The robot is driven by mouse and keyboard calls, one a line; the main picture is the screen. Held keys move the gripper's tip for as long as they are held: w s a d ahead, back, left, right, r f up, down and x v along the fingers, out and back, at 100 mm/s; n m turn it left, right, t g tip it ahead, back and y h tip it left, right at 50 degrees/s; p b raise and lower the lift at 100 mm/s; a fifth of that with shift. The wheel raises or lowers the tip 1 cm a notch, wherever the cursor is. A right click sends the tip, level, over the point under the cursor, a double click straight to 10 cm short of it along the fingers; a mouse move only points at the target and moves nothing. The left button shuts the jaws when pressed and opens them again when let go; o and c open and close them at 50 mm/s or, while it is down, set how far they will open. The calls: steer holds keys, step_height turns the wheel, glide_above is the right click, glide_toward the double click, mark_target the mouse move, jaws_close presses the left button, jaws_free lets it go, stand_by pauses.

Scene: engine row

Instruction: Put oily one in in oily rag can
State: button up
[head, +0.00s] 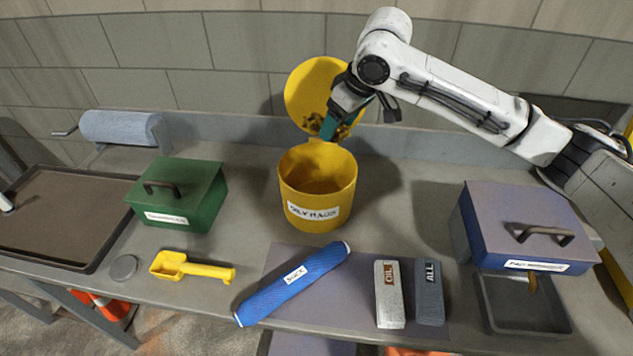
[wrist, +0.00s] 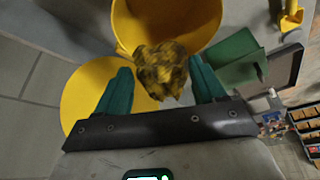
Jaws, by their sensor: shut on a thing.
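The yellow oily rag can (head: 300,198) stands upright at the middle of the bench, with its round yellow lid (head: 305,88) raised at the back. The can also shows in the wrist view (wrist: 125,24), and the part of its inside visible from the head looks empty. My gripper (head: 329,127), with teal fingers, is over the can's back rim, in front of the lid. It is shut on a crumpled, mottled yellow-brown rag (wrist: 161,70), which bulges between the fingers. In the head view the rag (head: 313,124) is partly hidden by a finger.
A green box (head: 200,203) stands left of the can, with a yellow scoop (head: 195,268) before it. In front lie a blue roll (head: 300,280) and two blocks, marked OIL (head: 390,308) and ALL (head: 430,303). A purple-lidded box (head: 515,222) stands right.

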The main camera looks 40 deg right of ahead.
steer(key=shift+f+b, duration=2.55)
steer(key=shift+f, duration=0.3)
steer(key=o, duration=1.1)
steer(key=v, duration=1)
steer(key=shift+s+r, duration=0.2)
steer(key=shift+r, duration=0.15)
